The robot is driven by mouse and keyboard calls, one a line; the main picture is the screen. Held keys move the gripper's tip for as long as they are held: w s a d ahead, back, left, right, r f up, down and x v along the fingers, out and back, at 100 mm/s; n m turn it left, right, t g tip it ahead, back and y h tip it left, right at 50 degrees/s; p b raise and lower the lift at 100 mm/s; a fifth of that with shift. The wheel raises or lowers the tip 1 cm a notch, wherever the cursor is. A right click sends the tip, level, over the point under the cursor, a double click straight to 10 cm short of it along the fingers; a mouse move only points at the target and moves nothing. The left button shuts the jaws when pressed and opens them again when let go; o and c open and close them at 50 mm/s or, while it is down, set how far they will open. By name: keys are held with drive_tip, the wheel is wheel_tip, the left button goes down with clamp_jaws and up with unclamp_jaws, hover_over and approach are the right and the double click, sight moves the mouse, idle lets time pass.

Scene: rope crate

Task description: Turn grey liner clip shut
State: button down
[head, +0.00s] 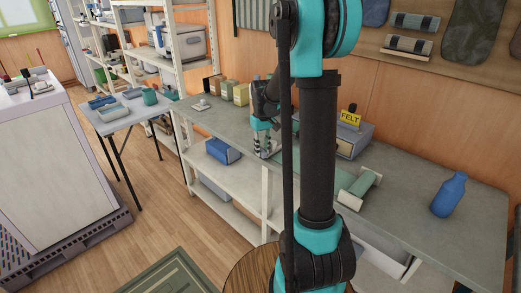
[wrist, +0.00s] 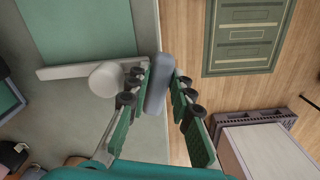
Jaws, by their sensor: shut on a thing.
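In the wrist view, the grey liner clip (wrist: 156,93), a long rounded bar, stands between the two green fingers of my gripper (wrist: 161,76). The fingers are closed on its sides, and the clip lies at the workbench edge. A white round knob (wrist: 105,75) and a pale bar (wrist: 75,68) beside a green sheet (wrist: 85,25) are just left of it. In the head view my gripper (head: 264,150) is low over the bench, small and partly behind my arm. The clip cannot be made out there.
The grey workbench (head: 405,190) holds a blue bottle (head: 448,195), a green roll (head: 358,188), a FELT box (head: 350,140) and several small boxes at the back. A side table (head: 120,118) stands left. A white cabinet (head: 45,150) on a pallet and a green mat (head: 170,278) are on the floor.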

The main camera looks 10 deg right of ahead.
sight(263, 150)
drive_tip(key=shift+w+d+n, duration=0.1)
drive_tip(key=shift+n, duration=0.3)
drive_tip(key=c, duration=1.3)
unclamp_jaws()
drive_tip(key=shift+r, duration=4)
